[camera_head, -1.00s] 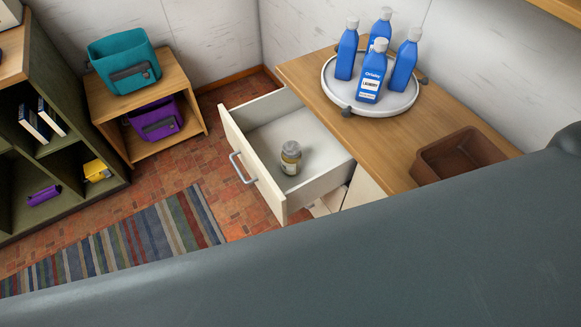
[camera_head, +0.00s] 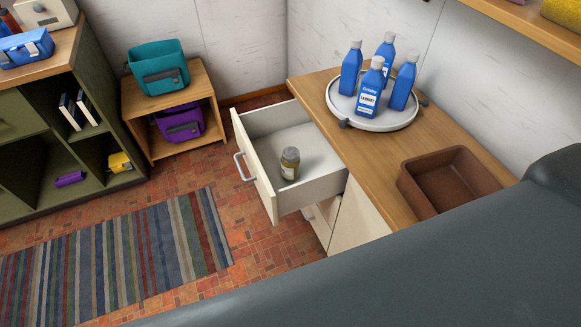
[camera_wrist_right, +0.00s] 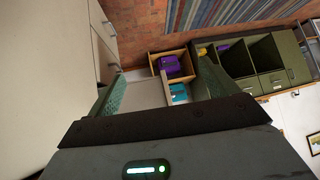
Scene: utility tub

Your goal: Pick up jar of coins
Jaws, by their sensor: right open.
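The jar of coins (camera_head: 290,164), a small glass jar with a grey lid and a pale label, stands upright inside the open white drawer (camera_head: 254,167). The jar is not clearly visible in the right wrist view. My right gripper (camera_wrist_right: 160,90) is open in that view, its greenish finger pads apart with nothing held between them. A pale surface, seemingly part of the drawer (camera_wrist_right: 145,90), shows beyond the fingers. My left gripper is in neither view.
A small wooden shelf (camera_head: 150,112) stands behind. A striped rug (camera_head: 120,255) lies on the floor. My grey arm covers the lower right.

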